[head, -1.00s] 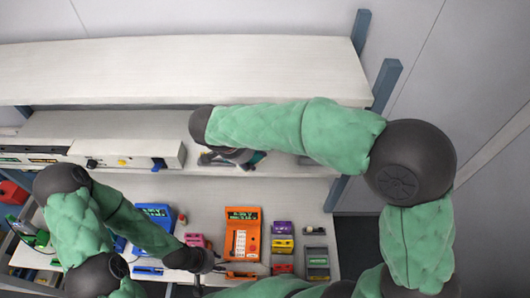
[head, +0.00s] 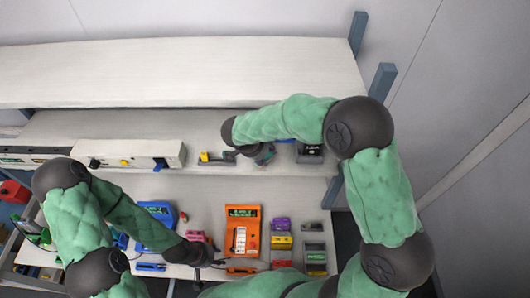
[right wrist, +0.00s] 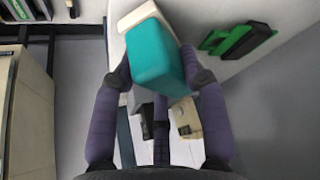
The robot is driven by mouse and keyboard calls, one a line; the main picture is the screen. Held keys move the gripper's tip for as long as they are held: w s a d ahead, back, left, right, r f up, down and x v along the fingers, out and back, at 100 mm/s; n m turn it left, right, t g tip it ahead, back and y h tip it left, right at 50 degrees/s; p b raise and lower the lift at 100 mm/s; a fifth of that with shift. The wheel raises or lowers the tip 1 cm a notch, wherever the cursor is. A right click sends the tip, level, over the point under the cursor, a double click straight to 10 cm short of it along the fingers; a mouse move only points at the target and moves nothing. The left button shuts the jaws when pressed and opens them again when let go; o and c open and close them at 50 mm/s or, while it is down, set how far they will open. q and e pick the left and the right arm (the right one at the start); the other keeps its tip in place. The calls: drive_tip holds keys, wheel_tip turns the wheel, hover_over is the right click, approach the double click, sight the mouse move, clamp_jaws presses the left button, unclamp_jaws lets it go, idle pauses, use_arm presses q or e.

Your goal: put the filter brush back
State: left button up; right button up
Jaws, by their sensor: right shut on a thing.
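My right gripper (right wrist: 156,75) is shut on a teal block with a pale end, which I take to be the filter brush (right wrist: 157,58). The two fingers press its sides in the right wrist view.
On the middle shelf stand a white instrument panel (head: 130,153), a small yellow item (head: 204,157) and a dark tray (head: 310,153). An orange meter (head: 242,231), a blue device (head: 160,212) and several coloured blocks lie on the bench below. A green and black item (right wrist: 240,38) is nearby.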

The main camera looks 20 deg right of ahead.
drive_tip(key=shift+f, duration=0.15)
drive_tip(key=shift+f+b, duration=0.1)
drive_tip(key=shift+b, duration=0.2)
drive_tip(key=o, duration=1.1)
drive_tip(key=shift+r+p, duration=0.2)
drive_tip(key=shift+p, duration=0.1)
drive_tip(key=b+v, duration=0.1)
drive_tip(key=v, duration=1.1)
drive_tip(key=shift+s, duration=0.1)
drive_tip(key=shift+f, duration=0.1)
